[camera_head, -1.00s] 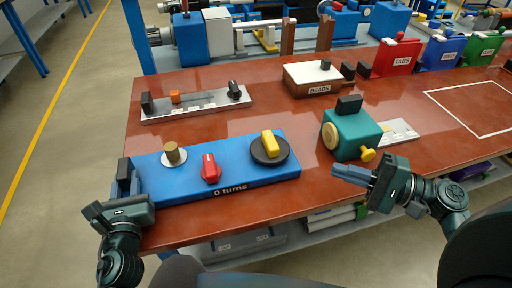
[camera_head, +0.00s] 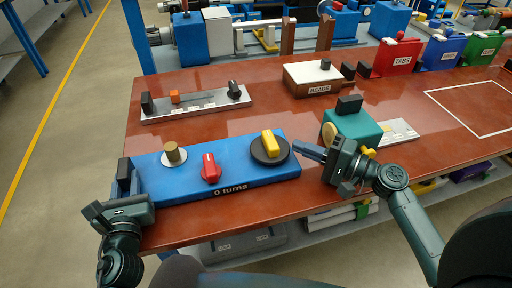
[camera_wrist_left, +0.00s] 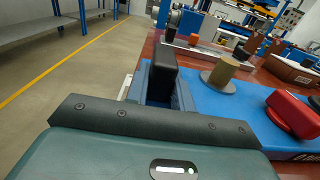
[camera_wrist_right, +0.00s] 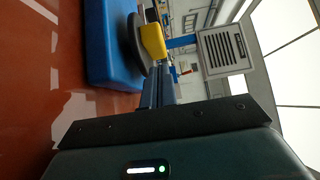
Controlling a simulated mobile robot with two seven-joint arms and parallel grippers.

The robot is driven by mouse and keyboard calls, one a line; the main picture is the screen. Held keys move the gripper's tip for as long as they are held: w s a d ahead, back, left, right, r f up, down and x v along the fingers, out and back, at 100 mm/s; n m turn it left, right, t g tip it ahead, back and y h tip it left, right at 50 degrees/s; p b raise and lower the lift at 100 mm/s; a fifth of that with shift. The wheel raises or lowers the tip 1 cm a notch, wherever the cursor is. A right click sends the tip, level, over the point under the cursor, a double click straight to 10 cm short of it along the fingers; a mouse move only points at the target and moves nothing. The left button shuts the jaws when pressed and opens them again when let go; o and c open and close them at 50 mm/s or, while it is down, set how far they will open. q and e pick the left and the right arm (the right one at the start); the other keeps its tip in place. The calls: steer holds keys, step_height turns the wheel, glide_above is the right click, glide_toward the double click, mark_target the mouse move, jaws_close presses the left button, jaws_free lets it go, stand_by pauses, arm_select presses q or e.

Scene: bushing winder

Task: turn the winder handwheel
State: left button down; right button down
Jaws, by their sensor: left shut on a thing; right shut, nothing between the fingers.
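The blue winder base (camera_head: 205,188) lies on the table's near left part, its front label reading "0 turns". Its handwheel is a black disc (camera_head: 259,157) with a yellow handle (camera_head: 270,143) on top, at the base's right end. A red knob (camera_head: 210,168) and a brass spool post (camera_head: 172,152) on a pale disc stand left of it. My left gripper (camera_head: 126,192) is shut on the black grip block (camera_wrist_left: 162,72) at the base's left end. My right gripper (camera_head: 310,153) is shut and empty, its tips just right of the handwheel; the yellow handle (camera_wrist_right: 152,41) shows beyond them in the right wrist view.
A teal box (camera_head: 352,126) with a black top block stands just behind my right gripper. A grey strip (camera_head: 196,104) with small parts, a beads box (camera_head: 312,78) and a red tabs bin (camera_head: 397,58) stand further back. Bare table lies behind the winder.

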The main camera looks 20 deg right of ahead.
mark_target(291, 164)
steer(key=shift+a, duration=1.3)
steer(key=shift+s+a+f+m+t+h, duration=0.1)
steer(key=shift+a+m+t+h, duration=0.05)
steer(key=shift+m+t+h, duration=0.25)
steer(key=shift+s+a+f+m+t+h, duration=0.1)
steer(key=shift+m+t+h, duration=0.15)
steer(key=shift+h, duration=0.25)
steer(key=shift+s+a+r+m+t+h, duration=0.15)
steer(key=shift+s+r+m+t+h, duration=0.05)
steer(key=shift+m+t+h, duration=0.6)
